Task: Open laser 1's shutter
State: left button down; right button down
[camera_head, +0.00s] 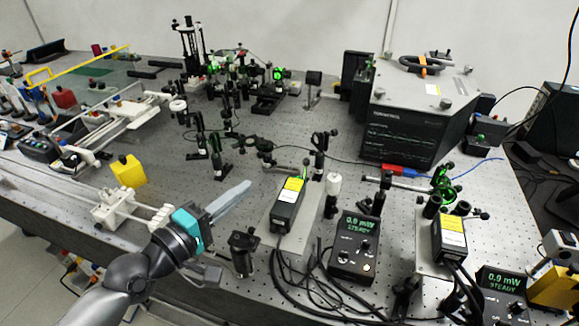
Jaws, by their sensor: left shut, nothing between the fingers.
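Two black laser heads with yellow labels stand on the bench: one near the middle (287,213), the other farther right (450,240). I cannot read which is laser 1, and no shutter can be made out clearly on either. Green light shows on optics beyond the right head. My left gripper (247,186) comes in from the lower left, its grey fingers shut and empty. In the picture its tips are just left of the middle laser head, apart from it.
A black post mount (243,250) stands near my gripper. A large dark box (408,120) stands behind.

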pick_arm(q)
jog(key=x, duration=0.9)
jog(key=shift+d+r, duration=0.1)
jog(key=shift+d, duration=0.05)
jog(key=shift+d+p, duration=0.45)
jog(key=shift+d, duration=0.55)
jog(key=shift+w+d+f, duration=0.15)
jog(key=shift+d+f, duration=0.1)
jog(key=shift+d, duration=0.5)
jog(key=shift+p, duration=0.3)
jog(key=shift+d+r+m+p, duration=0.2)
jog(key=shift+m+p, duration=0.2)
jog(key=shift+p, duration=0.15)
